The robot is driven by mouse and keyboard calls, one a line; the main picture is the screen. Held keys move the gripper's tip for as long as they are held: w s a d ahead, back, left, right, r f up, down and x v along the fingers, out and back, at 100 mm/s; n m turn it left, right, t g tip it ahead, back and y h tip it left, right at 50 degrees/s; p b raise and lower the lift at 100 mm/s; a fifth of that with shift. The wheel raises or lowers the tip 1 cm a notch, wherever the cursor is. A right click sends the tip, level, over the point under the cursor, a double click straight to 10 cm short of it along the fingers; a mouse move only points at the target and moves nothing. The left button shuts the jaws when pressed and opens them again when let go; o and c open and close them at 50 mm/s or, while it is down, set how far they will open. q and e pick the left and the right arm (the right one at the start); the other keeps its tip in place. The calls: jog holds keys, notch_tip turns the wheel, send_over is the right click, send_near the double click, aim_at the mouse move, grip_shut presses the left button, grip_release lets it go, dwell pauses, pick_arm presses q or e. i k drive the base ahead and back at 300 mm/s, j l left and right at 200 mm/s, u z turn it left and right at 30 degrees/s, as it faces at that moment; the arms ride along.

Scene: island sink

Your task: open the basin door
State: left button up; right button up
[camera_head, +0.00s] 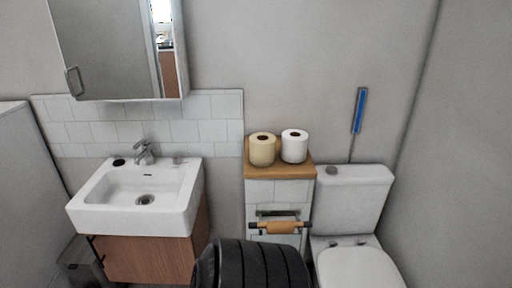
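The white basin (135,218) is mounted on the left side of the room, with a grey tap (145,152) at its back edge. Under it is the wooden basin door (148,260), seen from above, with its lower part cut off by the picture edge. It looks closed. A dark handle (97,249) shows at the left end of the wooden front. Neither of my grippers is in view.
A mirror cabinet (115,50) hangs above the basin. To the right are a tiled ledge with two paper rolls (278,147), a roll holder (280,228) and a toilet (355,262). A grey bin (78,262) stands left of the basin cabinet.

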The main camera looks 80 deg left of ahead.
aim_at(123, 258)
jog(key=u, duration=3.8)
